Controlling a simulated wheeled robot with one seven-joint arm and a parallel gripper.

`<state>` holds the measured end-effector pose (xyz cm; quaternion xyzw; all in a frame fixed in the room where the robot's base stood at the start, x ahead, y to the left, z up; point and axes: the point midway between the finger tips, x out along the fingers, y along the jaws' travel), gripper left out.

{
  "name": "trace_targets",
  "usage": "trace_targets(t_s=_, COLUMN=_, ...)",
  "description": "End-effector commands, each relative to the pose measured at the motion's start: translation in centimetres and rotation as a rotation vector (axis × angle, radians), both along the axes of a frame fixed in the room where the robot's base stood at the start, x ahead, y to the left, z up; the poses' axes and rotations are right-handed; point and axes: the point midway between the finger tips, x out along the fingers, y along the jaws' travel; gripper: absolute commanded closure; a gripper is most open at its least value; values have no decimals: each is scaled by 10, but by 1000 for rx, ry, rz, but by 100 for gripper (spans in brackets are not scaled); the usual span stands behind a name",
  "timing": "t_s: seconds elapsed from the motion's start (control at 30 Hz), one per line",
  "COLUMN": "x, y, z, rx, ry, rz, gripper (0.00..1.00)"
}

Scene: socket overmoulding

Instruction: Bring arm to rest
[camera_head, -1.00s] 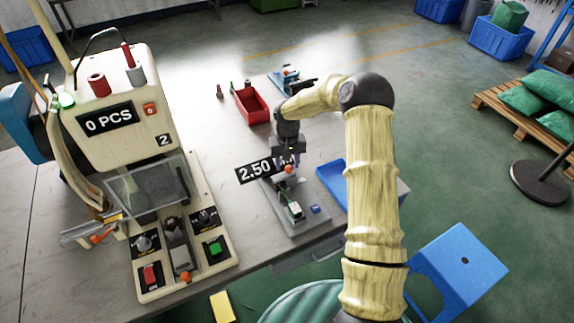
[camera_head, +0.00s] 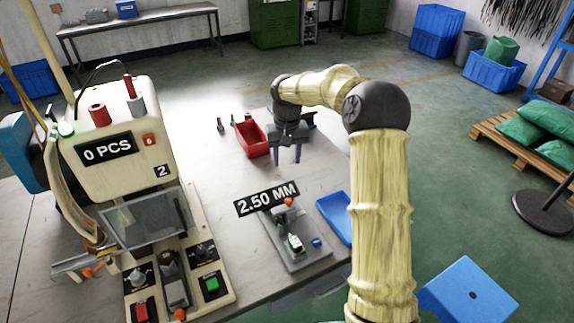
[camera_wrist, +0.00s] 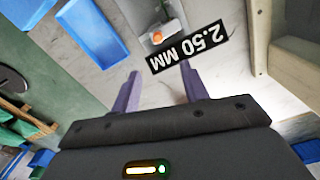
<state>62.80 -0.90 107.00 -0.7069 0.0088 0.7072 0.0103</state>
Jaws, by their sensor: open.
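My gripper (camera_head: 287,153) is above the work table (camera_head: 225,190), behind the gauge fixture in the head view. Its two purple fingers are apart, with nothing between them. In the wrist view my gripper (camera_wrist: 158,90) shows the same open, empty fingers. The gauge fixture (camera_head: 292,248) stands on the table below and in front of the gripper, with a 2.50 MM sign (camera_head: 267,199), an orange knob and a small green and white part on it. The sign also shows upside down in the wrist view (camera_wrist: 188,48), beyond the fingertips.
The moulding machine (camera_head: 120,150) stands at the left, its display reading 0 PCS. A red bin (camera_head: 250,138) is close to the left of the gripper. A blue tray (camera_head: 335,216) lies right of the fixture. A blue stool (camera_head: 468,290) stands on the floor at right.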

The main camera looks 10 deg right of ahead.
Motion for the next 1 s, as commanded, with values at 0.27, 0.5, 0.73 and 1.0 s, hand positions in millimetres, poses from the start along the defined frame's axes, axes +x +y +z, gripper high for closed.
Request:
trace_targets(t_s=0.27, x=0, y=0, z=0, rx=0, ry=0, rz=0, gripper=55)
trace_targets(t_s=0.5, x=-5, y=3, z=1, rx=-4, ry=-5, rz=12, gripper=55)
trace_targets(t_s=0.73, x=-48, y=21, z=3, rx=-27, ry=-29, rz=77, gripper=55)
trace_targets(t_s=1.0, x=-127, y=26, z=2, rx=-38, ry=-84, rz=109, gripper=55)
